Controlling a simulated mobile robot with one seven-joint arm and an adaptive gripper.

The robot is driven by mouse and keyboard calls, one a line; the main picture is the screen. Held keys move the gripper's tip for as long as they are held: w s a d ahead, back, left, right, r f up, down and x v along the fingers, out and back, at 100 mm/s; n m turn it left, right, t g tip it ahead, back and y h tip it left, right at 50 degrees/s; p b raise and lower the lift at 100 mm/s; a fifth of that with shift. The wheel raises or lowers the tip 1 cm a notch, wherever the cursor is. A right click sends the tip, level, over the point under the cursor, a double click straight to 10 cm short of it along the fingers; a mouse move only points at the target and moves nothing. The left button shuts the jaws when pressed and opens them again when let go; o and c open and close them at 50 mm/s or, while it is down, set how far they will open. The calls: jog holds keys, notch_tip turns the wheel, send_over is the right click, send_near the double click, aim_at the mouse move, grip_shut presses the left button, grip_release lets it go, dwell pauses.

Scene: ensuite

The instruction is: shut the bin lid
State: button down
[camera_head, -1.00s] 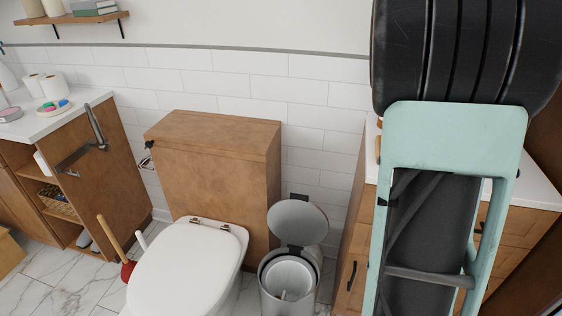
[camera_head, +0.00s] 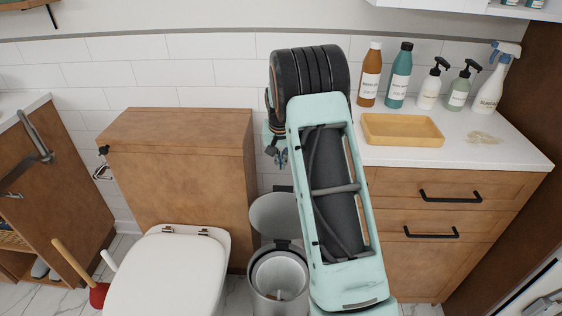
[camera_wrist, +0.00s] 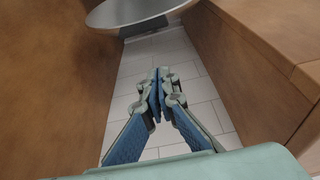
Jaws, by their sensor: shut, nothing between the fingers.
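The bin (camera_head: 279,275) is a grey cylinder with a pale inner bucket, standing on the floor between the toilet and the drawer cabinet. Its round grey lid (camera_head: 275,214) stands open, raised at the back near the wall. In the wrist view the lid (camera_wrist: 135,12) shows at the top, cut off by the frame edge. My gripper (camera_head: 281,157) is above and behind the lid, near the wall, partly hidden by my arm. In the wrist view my gripper (camera_wrist: 158,75) has its fingertips together, with nothing between them. It appears apart from the lid.
A wooden toilet cistern box (camera_head: 182,165) is left of the bin, behind the toilet (camera_head: 168,275). The drawer cabinet (camera_head: 450,215) is on the right, with bottles and a yellow tray (camera_head: 402,130) on top. A narrow gap by the tiled wall is free.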

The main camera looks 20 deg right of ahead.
jog(key=a+b+x, duration=0.1)
jog(key=x, duration=0.5)
jog(key=shift+s+a+r, duration=0.15)
jog(key=shift+s, duration=0.75)
jog(key=shift+s+a+r, duration=0.1)
jog(key=shift+s+r, duration=0.1)
jog(key=shift+s, duration=0.7)
jog(key=shift+s+a, duration=0.1)
